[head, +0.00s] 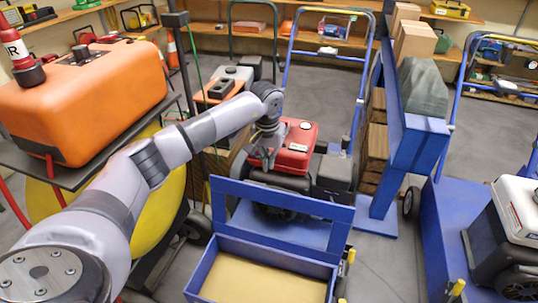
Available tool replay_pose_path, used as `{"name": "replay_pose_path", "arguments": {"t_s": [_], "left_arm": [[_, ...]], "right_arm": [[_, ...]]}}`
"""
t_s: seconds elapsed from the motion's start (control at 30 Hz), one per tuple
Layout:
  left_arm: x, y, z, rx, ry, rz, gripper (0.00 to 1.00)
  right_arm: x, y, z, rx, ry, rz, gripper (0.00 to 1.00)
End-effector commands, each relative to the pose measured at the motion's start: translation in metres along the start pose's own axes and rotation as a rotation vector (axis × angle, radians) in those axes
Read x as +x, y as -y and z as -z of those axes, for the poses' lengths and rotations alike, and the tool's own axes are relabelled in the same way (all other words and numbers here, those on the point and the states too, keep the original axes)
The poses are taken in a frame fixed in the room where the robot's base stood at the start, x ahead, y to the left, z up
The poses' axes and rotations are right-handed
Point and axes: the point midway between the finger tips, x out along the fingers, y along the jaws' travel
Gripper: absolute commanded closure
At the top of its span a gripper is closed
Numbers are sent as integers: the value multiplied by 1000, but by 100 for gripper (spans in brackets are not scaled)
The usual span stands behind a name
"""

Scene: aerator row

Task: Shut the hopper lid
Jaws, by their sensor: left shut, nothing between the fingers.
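The blue hopper (205,275) is an open-topped box at the bottom centre, and its tan inside shows from above. A blue frame-like panel (283,197), which looks like its lid, stands raised along the far side of the box. Through its opening I see the blue deck behind. My left gripper (268,163) is shut and empty. It is beyond the panel, in front of the red engine cover (297,147); I cannot tell whether it touches the cover. My right gripper is not in view.
A blue post (412,145) and wooden crates (374,140) stand right of the engine. Another blue machine with a white engine (515,210) is far right. Grey floor shows between them.

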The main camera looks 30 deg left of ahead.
Motion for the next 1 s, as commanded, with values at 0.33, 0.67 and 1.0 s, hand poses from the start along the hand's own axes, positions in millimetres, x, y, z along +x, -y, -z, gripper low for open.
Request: {"name": "replay_pose_path", "arguments": {"t_s": [0.33,0.67,1.0], "left_arm": [[34,0,-19,1,0,-1,100],[28,0,-38,-1,0,-2,100],[28,0,-38,-1,0,-2,100]], "right_arm": [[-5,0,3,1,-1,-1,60],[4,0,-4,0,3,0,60],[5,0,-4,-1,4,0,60]]}}
